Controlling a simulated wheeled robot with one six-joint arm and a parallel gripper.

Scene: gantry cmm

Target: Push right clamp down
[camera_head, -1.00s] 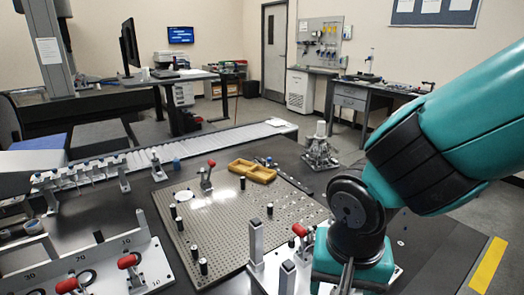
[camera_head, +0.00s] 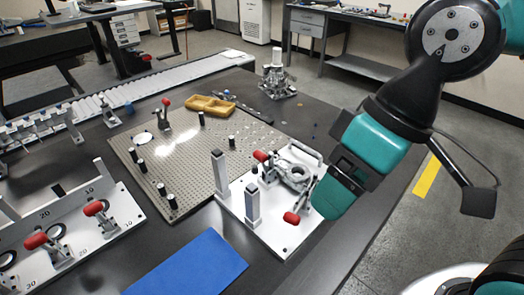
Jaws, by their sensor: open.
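A white fixture plate (camera_head: 276,236) stands on the dark table, with two grey upright posts and a ring-shaped metal part (camera_head: 296,172). Two clamps with red handles are on it. One red handle (camera_head: 262,156) is at the plate's back, left of the ring. The other, the clamp handle farther right (camera_head: 292,217), is near the front right edge, lying low beside my gripper. My teal gripper (camera_head: 314,196) reaches down from the right over the plate's right edge. It is open. Its fingertips are partly hidden, and I cannot tell whether they touch the clamp.
Another white fixture (camera_head: 78,240) with red-handled clamps is at left. A blue mat (camera_head: 188,264) lies in front. The table's right edge is close to my arm.

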